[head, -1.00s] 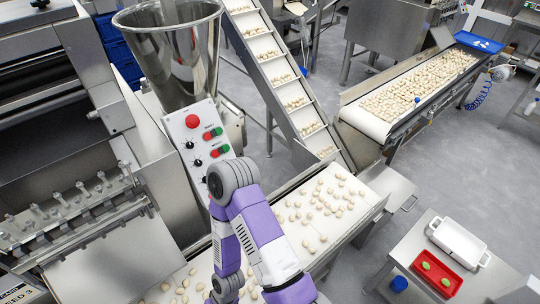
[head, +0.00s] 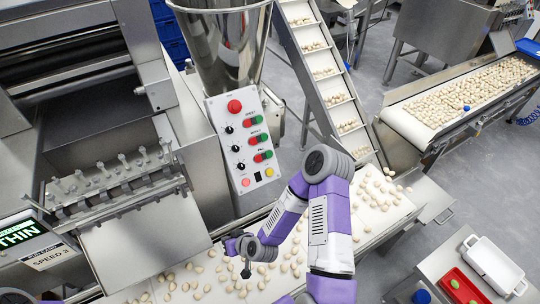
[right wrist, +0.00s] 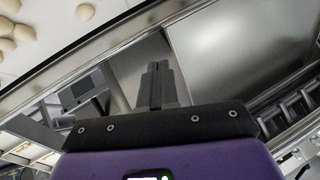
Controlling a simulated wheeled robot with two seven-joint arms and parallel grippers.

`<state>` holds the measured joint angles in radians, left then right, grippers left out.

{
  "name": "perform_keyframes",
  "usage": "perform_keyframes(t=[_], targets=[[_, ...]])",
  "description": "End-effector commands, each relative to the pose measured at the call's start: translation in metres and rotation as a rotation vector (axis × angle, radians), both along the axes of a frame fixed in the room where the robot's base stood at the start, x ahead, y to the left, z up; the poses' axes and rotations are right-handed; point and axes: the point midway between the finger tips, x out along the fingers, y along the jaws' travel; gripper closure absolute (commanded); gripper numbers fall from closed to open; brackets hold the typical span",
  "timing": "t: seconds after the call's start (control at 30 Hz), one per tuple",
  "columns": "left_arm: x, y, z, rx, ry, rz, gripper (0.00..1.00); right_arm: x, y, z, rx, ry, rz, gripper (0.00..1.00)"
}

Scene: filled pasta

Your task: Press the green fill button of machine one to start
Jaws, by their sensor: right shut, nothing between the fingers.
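The control panel (head: 222,121) faces me below the steel hopper in the head view. It has a large red button on top, black knobs on its left and paired green and red buttons on its right. The labels are too small to read surely; the lowest pair's green button (head: 267,154) seems to be fill. My right arm's elbow is right of the panel, and its wrist reaches down-left over the belt. My right gripper (head: 246,268) is below the panel, apart from the buttons. In the right wrist view its fingers (right wrist: 157,68) are shut and empty. My left gripper is not in view.
A belt (head: 372,222) with scattered pasta runs beneath my right arm. An inclined conveyor (head: 330,85) rises behind it. The steel roller unit (head: 110,185) stands left of the panel. A red tray (head: 460,286) and a white container (head: 492,262) are at the lower right.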

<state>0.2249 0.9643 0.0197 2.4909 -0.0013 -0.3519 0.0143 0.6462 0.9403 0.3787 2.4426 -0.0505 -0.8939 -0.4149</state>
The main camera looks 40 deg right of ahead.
Motion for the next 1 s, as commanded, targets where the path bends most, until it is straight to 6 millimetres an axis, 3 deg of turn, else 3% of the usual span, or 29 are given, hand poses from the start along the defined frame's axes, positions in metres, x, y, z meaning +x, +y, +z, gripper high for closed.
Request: perform_keyframes(t=[0.03, 0.1, 0.2, 0.4, 0.5, 0.7, 1.0], targets=[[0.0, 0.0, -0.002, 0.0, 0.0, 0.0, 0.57, 0.021, -0.027, 0.016, -0.05, -0.111, -0.066, 1.0], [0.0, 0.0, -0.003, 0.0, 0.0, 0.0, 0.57, 0.044, -0.063, 0.043, -0.139, -0.252, -0.152, 1.0], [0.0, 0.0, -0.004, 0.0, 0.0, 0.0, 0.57, 0.062, -0.118, 0.081, -0.286, -0.413, -0.284, 1.0], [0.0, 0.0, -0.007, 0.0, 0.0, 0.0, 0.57, 0.058, -0.213, 0.146, -0.565, -0.597, -0.536, 1.0], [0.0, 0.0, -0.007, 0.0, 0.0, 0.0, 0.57, 0.049, -0.243, 0.167, -0.663, -0.635, -0.624, 1.0], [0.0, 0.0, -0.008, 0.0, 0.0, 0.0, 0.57, 0.038, -0.266, 0.185, -0.748, -0.659, -0.698, 1.0], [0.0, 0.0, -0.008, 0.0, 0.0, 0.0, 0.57, 0.038, -0.266, 0.186, -0.75, -0.661, -0.7, 1.0]])
